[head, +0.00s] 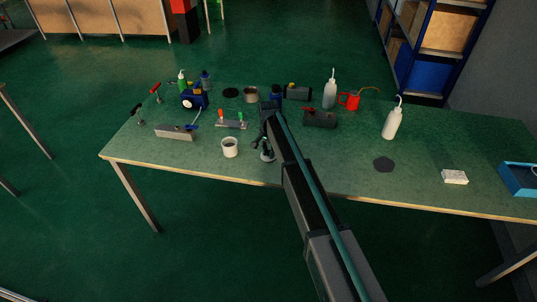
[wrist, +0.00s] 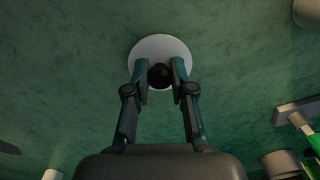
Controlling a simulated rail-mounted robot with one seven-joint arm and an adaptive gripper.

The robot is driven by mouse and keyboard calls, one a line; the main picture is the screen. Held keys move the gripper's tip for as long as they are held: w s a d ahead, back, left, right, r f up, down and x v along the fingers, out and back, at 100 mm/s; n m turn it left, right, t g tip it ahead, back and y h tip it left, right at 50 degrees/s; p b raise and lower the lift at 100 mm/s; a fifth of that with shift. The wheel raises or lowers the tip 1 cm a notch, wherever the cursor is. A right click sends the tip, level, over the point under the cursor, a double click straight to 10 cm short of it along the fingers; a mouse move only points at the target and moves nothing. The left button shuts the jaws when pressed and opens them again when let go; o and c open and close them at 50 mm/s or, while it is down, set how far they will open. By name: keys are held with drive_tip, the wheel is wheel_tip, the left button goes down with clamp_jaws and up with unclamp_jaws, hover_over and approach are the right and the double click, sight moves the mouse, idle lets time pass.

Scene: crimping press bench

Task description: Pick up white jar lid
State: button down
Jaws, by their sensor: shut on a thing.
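The white jar lid (wrist: 150,46) is a round pale disc with a dark knob (wrist: 160,76) in the middle, at the top centre of the wrist view. My gripper (wrist: 160,70) is shut on the knob, one finger on each side. In the head view my gripper (head: 262,144) is near the front middle of the bench, with the lid (head: 267,156) just below it, partly hidden. I cannot tell whether the lid touches the bench top.
A white open cup (head: 230,147) stands just left of the lid on the green bench (head: 330,170). A grey block (head: 175,133) and a rack with red and green handles (head: 231,124) stand left. A dark hexagonal pad (head: 384,164) lies right, with free room between.

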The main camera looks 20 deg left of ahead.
drive_tip(key=shift+s+d+f, duration=0.1)
drive_tip(key=shift+f, duration=0.15)
